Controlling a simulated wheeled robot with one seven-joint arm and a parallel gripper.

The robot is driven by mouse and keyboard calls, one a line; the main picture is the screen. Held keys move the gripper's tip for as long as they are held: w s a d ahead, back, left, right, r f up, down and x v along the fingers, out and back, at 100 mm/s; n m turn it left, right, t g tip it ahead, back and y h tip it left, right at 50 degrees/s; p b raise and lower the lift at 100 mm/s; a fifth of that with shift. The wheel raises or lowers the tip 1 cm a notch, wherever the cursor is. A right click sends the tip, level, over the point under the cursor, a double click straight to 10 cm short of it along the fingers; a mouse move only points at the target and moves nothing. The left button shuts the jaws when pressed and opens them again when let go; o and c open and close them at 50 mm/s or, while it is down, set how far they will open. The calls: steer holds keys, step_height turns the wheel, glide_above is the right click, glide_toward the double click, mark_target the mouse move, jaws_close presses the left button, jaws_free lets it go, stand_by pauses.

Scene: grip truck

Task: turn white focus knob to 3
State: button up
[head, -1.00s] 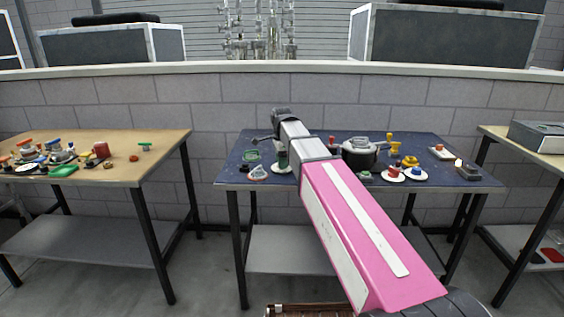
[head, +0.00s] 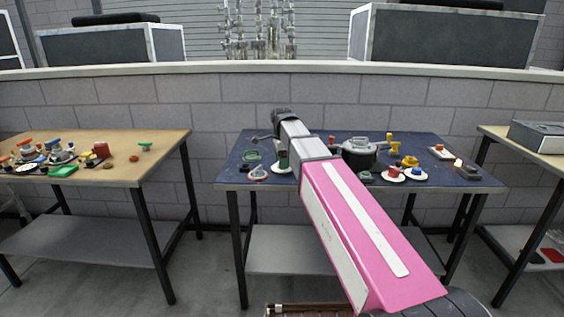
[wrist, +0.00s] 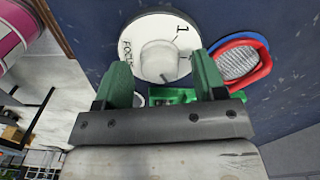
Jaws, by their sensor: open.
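The white focus knob (wrist: 158,60) stands on a round white dial plate (wrist: 136,32) in the wrist view. The plate carries the word FOCUS, partly hidden, and a figure 1 with a line at the upper right. No 3 can be read. My gripper (wrist: 160,68) is open, with one green finger on each side of the knob. Whether the fingers touch it, I cannot tell. In the head view the white plate (head: 277,170) lies on the left part of the blue table (head: 330,178), with a green finger of mine above it.
A red and blue ring-shaped piece (wrist: 240,62) lies close beside the dial, and a green piece (wrist: 172,95) shows behind the fingers. A dark pot (head: 360,155), a yellow piece (head: 410,161) and several small parts stand to the right. Another table (head: 130,170) stands at left.

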step_height(320, 180, up, 11)
steer(key=shift+f, duration=0.2)
stand_by(0.3)
